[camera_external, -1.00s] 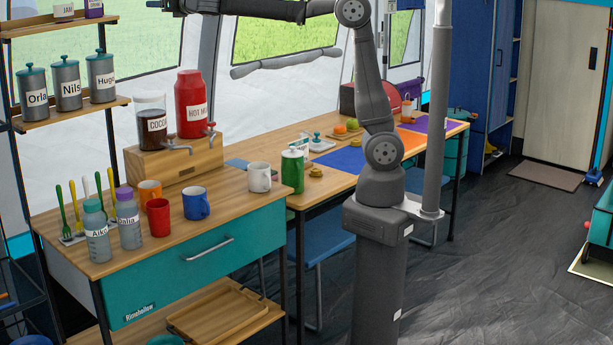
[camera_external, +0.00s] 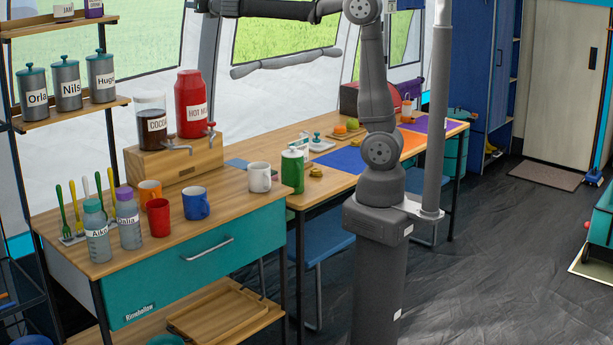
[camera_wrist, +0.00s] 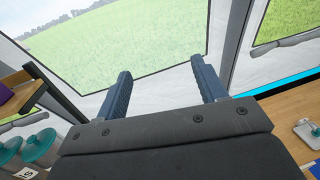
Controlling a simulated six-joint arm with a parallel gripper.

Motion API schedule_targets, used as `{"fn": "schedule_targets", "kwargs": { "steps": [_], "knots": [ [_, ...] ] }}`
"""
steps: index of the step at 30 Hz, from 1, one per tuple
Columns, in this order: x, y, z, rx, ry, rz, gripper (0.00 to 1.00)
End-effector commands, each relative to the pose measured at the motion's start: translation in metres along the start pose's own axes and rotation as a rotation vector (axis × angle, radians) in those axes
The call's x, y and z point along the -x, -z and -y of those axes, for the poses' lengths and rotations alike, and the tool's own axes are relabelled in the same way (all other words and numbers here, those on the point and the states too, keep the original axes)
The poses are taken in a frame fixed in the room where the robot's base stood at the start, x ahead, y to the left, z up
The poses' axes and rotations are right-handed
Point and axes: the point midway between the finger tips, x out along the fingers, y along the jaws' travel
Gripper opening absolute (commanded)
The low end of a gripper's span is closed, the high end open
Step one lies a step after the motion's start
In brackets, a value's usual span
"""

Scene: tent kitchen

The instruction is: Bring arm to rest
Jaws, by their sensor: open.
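My gripper (camera_wrist: 160,85) shows in the wrist view with its two dark blue fingers spread apart and nothing between them. Behind the fingers are the tent wall and a window. In the external view my arm stands on its column right of the teal cabinet. Its upper links run up and then left along the top edge of the picture. The gripper end is high, above the red hot-drink canister (camera_external: 191,104), and is partly cut off by the frame's top edge.
The teal-drawer cabinet (camera_external: 200,260) holds several mugs, bottles and a cocoa dispenser (camera_external: 151,122). A shelf (camera_external: 66,112) with labelled canisters stands at the left. A long wooden table (camera_external: 325,188) runs behind my arm. Open floor (camera_external: 480,270) lies at the right.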

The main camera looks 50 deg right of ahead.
Motion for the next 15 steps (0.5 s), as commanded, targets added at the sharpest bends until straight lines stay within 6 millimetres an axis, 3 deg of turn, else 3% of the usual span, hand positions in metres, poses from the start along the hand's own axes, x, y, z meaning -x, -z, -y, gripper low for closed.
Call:
{"fn": "schedule_targets", "kwargs": {
  "steps": [7, 15],
  "knots": [
    [-0.019, 0.022, 0.032, 0.001, 0.080, -0.003, 0.65],
    [-0.025, 0.030, 0.045, 0.000, 0.113, -0.001, 0.65]
  ]
}}
